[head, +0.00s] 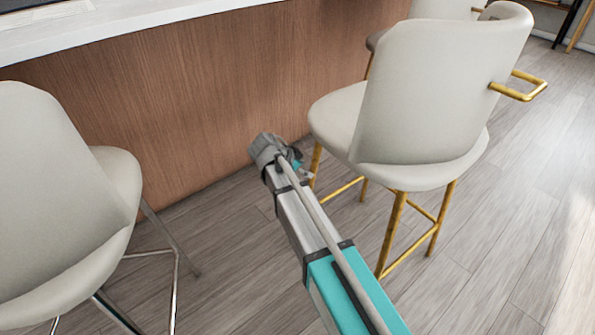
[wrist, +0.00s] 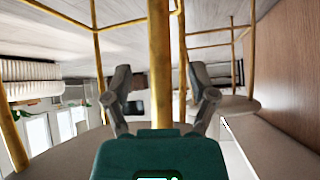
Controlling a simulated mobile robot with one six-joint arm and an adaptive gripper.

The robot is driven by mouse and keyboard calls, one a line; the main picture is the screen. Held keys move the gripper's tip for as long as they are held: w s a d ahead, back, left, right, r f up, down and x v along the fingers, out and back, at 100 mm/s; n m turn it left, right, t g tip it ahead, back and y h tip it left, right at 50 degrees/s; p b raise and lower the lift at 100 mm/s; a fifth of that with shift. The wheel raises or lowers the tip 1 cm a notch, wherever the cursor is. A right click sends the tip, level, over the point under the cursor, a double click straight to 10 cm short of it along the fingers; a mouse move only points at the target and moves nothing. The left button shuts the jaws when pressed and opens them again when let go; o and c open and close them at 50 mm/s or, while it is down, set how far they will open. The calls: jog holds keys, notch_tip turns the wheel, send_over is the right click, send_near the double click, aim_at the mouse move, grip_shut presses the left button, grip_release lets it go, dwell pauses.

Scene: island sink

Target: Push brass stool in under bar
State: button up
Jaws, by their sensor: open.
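The brass stool (head: 405,100) has a cream seat and back, gold legs and a gold bar behind its back. It stands upright on the floor, to the right of my arm's end in the head view, its seat's front edge apart from the bar (head: 180,90). In the wrist view, which looks upside down, a brass leg (wrist: 159,55) runs up between the two fingers of my open gripper (wrist: 161,82). I cannot tell whether the fingers touch it. In the head view, the fingers are mostly hidden behind my arm's end.
A cream stool with chrome legs (head: 60,200) stands at the left. Another cream stool (head: 440,9) is farther along the bar; gold-legged stool parts (wrist: 234,60) show beyond in the wrist view. Grey plank floor (head: 520,200) is clear at the right.

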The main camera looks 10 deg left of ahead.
aim_at(313, 172)
jog(key=shift+b+x, duration=1.35)
jog(key=shift+x, duration=1.05)
grip_shut()
